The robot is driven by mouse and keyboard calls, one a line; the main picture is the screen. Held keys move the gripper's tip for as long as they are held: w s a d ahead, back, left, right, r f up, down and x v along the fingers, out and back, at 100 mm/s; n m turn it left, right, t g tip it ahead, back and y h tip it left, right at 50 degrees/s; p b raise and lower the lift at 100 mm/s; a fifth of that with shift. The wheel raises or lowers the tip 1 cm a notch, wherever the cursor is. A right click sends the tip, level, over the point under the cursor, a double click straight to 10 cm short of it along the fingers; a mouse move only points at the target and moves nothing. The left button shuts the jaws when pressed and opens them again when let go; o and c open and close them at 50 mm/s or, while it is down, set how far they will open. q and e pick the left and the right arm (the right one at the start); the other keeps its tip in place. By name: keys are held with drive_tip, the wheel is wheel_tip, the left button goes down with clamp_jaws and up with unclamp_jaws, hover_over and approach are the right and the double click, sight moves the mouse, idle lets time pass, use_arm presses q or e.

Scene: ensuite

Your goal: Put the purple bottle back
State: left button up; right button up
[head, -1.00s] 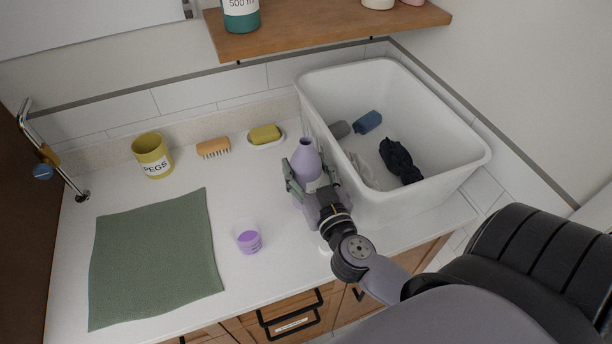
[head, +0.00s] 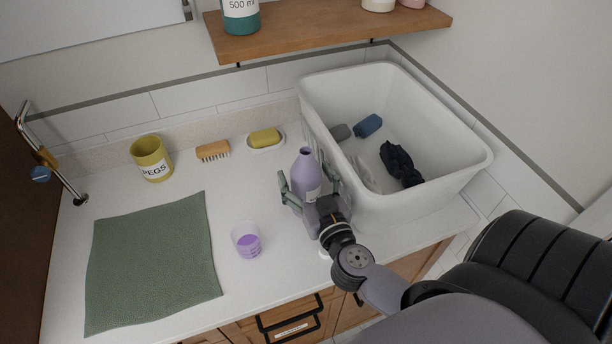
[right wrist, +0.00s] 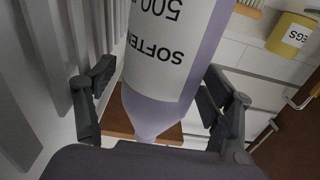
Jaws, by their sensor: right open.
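The purple bottle (head: 306,172) stands upright on the white counter, close to the left side of the white tub. In the right wrist view the bottle (right wrist: 168,70) shows upside down with a white label reading "SOFTEN" and "500". My right gripper (head: 308,190) is open around the bottle, one finger on each side. In the right wrist view the fingers of the gripper (right wrist: 160,105) stand apart from the bottle with gaps on both sides. My left gripper is not in view.
A clear cup with purple liquid (head: 247,241) stands left of the bottle. A green cloth (head: 150,262), yellow peg pot (head: 152,158), brush (head: 213,150) and soap dish (head: 266,146) are on the counter. The tub (head: 440,183) holds dark items. A wooden shelf (head: 330,32) with bottles is above.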

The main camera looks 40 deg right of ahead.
drive_tip(key=shift+s+r, duration=0.1)
drive_tip(key=shift+s, duration=0.05)
drive_tip(key=b+v, duration=0.3)
drive_tip(key=v, duration=0.8)
drive_tip(key=shift+s+a, duration=0.2)
drive_tip(key=shift+s, duration=0.15)
